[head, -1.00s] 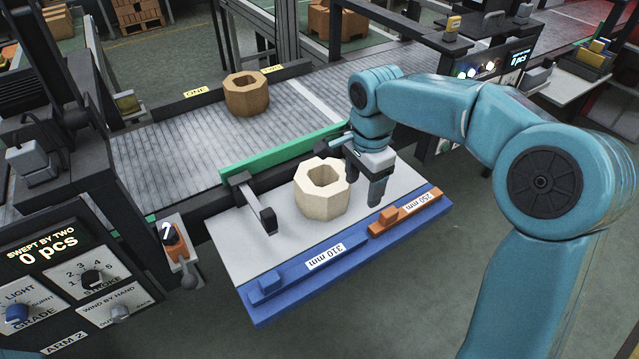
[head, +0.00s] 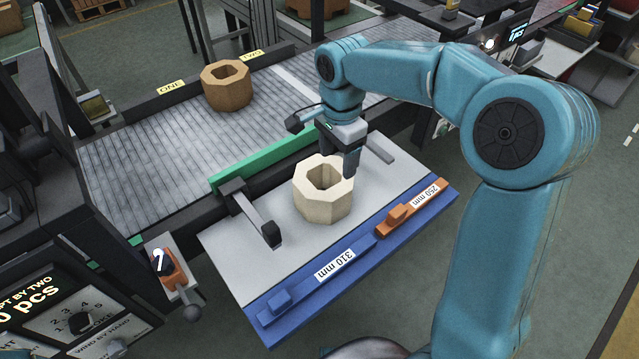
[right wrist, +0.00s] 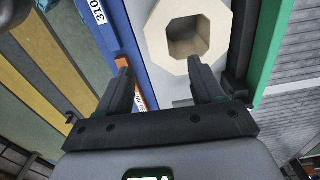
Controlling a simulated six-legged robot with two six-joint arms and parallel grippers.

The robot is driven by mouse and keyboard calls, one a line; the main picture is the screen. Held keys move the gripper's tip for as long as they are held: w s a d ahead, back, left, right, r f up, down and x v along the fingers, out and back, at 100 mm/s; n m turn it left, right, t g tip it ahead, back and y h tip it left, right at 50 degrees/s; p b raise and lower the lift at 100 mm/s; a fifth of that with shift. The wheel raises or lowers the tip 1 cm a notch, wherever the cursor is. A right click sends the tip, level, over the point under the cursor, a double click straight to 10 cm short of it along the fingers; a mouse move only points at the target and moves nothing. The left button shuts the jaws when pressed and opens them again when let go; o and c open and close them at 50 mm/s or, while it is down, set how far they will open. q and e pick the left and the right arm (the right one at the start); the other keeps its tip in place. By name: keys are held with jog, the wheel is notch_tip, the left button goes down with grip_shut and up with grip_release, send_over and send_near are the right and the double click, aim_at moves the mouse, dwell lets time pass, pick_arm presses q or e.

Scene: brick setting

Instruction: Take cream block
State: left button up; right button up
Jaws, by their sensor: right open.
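In the right wrist view the open jaws (right wrist: 158,78) point toward the cream block (right wrist: 160,38), which lies just beyond the fingertips, more toward the right finger. Nothing is between the fingers. My left gripper is not in view.
A brown octagonal block (head: 227,92) stands on the conveyor (head: 150,140). A green rail (head: 262,160) runs behind the plate. Blue 310 mm (head: 320,280) and orange 250 mm (head: 412,207) pieces line the front edge.

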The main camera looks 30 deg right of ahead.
aim_at(338, 191)
jog(key=f, duration=1.1)
jog(key=shift+s+d+f, duration=0.15)
jog(key=shift+s, duration=0.15)
notch_tip(338, 191, down, 4)
jog(key=shift+w+f+p, duration=0.1)
jog(key=shift+p, duration=0.35)
grip_shut()
dwell(0.5)
